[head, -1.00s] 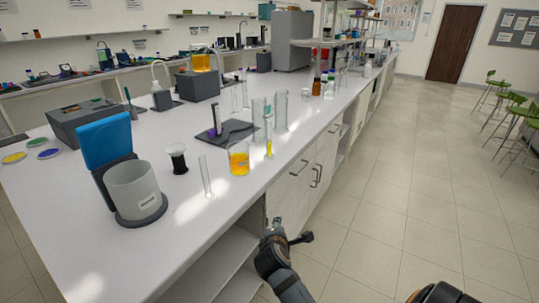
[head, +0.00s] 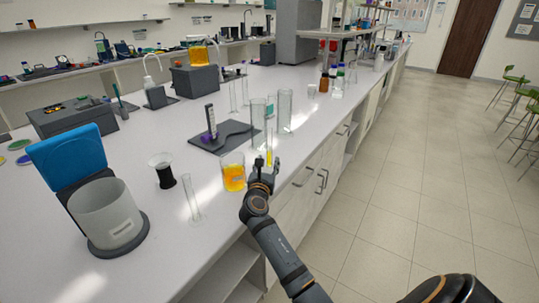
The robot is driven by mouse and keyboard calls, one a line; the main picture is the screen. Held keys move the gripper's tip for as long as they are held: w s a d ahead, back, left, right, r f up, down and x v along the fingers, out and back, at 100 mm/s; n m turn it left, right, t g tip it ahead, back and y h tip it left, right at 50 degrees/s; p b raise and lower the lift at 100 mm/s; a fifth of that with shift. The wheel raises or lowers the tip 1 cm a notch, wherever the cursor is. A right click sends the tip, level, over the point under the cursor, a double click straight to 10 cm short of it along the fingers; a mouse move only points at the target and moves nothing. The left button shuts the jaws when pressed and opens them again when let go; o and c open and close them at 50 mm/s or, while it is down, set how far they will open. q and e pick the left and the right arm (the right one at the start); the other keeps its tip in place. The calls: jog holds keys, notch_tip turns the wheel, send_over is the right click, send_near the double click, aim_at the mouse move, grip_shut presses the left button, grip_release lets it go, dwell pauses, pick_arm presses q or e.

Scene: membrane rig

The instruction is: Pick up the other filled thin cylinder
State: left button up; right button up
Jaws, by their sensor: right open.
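A thin cylinder with yellow liquid (head: 269,156) stands upright near the bench's front edge, just right of a beaker of orange liquid (head: 234,175). My right gripper (head: 264,166) is open at the bench edge, just in front of this cylinder. Its fingers overlap the cylinder's lower part and hide its base; I cannot tell whether they touch it. An empty-looking thin cylinder (head: 190,192) stands to the left. Two more thin clear cylinders (head: 232,96) stand farther back; their contents are too small to tell. My left gripper is out of view.
Two wider glass cylinders (head: 285,110) stand close behind the yellow-filled one. A dark stand (head: 224,138) with a purple part lies behind the beaker. A blue-lidded device (head: 70,157) is at left. The bench front left of the beaker has some free room.

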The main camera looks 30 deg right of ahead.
aim_at(269, 156)
jog(key=shift+w+d+f, duration=0.2)
jog(key=shift+w+d, duration=0.65)
jog(key=shift+w, duration=0.15)
jog(key=x, duration=0.2)
jog(key=f+x, duration=0.1)
jog(key=x, duration=0.1)
jog(key=shift+w, duration=0.15)
jog(key=shift+a+r, duration=0.1)
jog(key=shift+r, duration=0.05)
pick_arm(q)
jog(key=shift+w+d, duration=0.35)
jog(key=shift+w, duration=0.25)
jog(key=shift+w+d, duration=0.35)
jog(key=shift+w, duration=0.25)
pick_arm(e)
grip_shut()
